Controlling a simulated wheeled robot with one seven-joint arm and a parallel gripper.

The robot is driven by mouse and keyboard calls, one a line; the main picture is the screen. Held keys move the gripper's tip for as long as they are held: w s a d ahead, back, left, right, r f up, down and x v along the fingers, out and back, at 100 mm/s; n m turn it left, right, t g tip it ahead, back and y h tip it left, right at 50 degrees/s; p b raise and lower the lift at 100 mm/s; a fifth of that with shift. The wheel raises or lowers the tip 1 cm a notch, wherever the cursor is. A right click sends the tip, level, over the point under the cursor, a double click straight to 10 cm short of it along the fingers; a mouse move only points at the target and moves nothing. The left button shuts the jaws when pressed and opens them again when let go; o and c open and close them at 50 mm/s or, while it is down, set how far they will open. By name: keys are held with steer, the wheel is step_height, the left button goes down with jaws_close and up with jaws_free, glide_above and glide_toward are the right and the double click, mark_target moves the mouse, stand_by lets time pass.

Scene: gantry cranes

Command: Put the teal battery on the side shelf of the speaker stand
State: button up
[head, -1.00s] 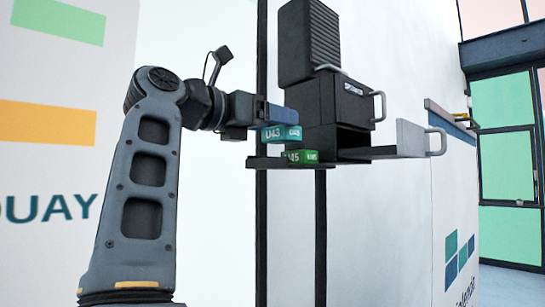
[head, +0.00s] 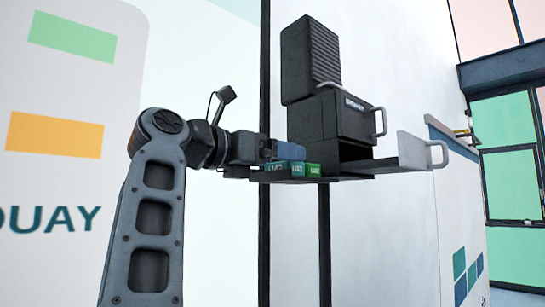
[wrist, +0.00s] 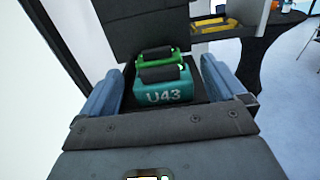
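The teal battery (head: 277,168), marked U43, stands upright on the side shelf (head: 262,178) of the dark speaker stand (head: 350,125). In the wrist view the teal battery (wrist: 163,97) sits between the blue fingers of my gripper (wrist: 163,78). A dark gap shows between the left finger and the battery, and the fingers look spread. In the head view my gripper (head: 286,151) is low at the shelf, with its fingers just above and partly over the battery. A green battery (head: 313,170) stands beside it; the wrist view shows this green battery (wrist: 155,54) just beyond.
A ribbed speaker (head: 311,58) rises above the shelf. A grey open drawer (head: 411,150) juts out to the right; in the wrist view a drawer holds a yellow item (wrist: 217,25). A wall and dark post stand close behind the stand.

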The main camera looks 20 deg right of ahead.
steer(key=shift+r, duration=0.1)
steer(key=shift+a, duration=0.1)
steer(key=b+v, duration=0.2)
steer(key=v, duration=0.9)
steer(key=shift+s+a, duration=0.2)
steer(key=shift+a, duration=0.15)
steer(key=shift+r, duration=0.1)
